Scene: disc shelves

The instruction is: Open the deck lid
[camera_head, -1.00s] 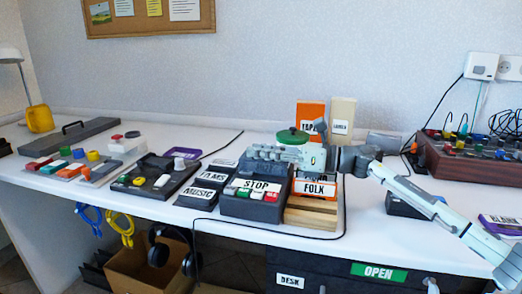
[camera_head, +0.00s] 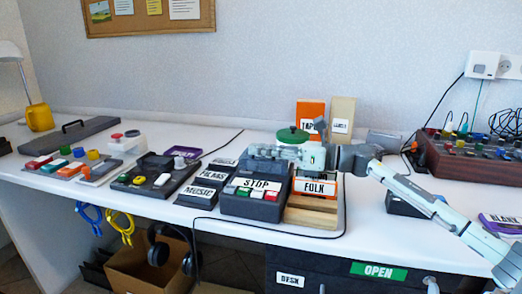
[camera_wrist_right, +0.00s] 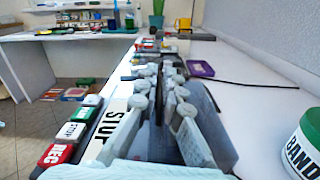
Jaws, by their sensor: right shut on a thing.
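The deck (camera_head: 252,205) is a dark box with a STOP label and a row of coloured keys, in the middle of the desk in the head view. Its dark lid (camera_head: 262,164) is at the top rear. My right gripper (camera_head: 262,154) reaches in from the right, level, just over the deck top. In the right wrist view its jointed fingers (camera_wrist_right: 158,98) are shut with a dark strip of the lid between them. The fingers and gripper body hide part of the lid, so its exact tilt is hard to tell. My left gripper is not in view.
A green-lidded jar (camera_head: 292,135) stands close behind my gripper. A FOLK box (camera_head: 316,188) on a wooden block sits right of the deck. MUSIC and FILMS cases (camera_head: 205,190) lie left of it. A cable runs along the desk's front edge.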

